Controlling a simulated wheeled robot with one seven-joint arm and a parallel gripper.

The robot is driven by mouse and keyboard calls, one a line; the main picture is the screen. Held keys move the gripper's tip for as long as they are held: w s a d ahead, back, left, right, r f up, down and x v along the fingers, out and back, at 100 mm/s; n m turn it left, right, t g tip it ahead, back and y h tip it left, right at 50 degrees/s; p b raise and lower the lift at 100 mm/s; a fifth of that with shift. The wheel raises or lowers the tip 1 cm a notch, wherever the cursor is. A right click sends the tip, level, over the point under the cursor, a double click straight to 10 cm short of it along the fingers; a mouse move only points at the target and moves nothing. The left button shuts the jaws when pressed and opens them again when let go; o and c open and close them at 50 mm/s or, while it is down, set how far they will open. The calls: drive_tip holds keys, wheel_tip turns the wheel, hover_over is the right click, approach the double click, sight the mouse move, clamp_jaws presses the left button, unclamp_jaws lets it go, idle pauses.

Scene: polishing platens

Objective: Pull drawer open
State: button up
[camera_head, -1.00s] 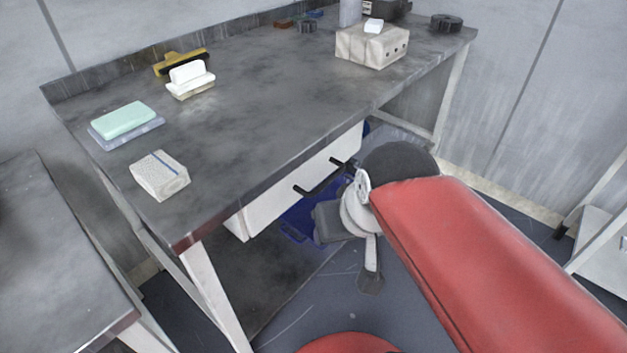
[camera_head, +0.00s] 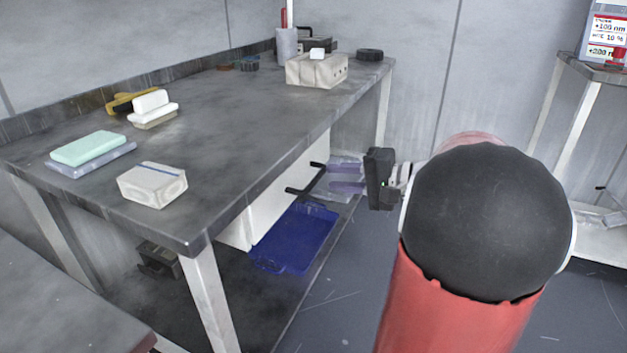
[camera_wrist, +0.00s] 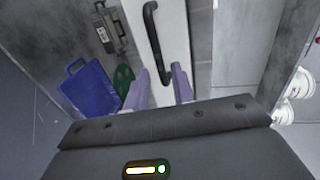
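The drawer (camera_head: 272,187) is a white front under the dark workbench top, with a black bar handle (camera_head: 305,181) standing out from it. In the wrist view the white drawer front (camera_wrist: 176,27) runs up the middle, with the curved black handle (camera_wrist: 154,40) on it. My gripper (camera_head: 345,179) is in front of the handle, its two purple fingers pointing at it. In the wrist view my gripper (camera_wrist: 162,82) has its fingers apart, with the near end of the handle seen between or just beyond them. I cannot tell whether they touch it. The drawer looks closed.
A blue tray (camera_head: 294,238) lies on the lower shelf. Open floor lies right of the bench.

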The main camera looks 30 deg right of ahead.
sight(318, 174)
drive_tip(key=x, duration=0.5)
clamp_jaws()
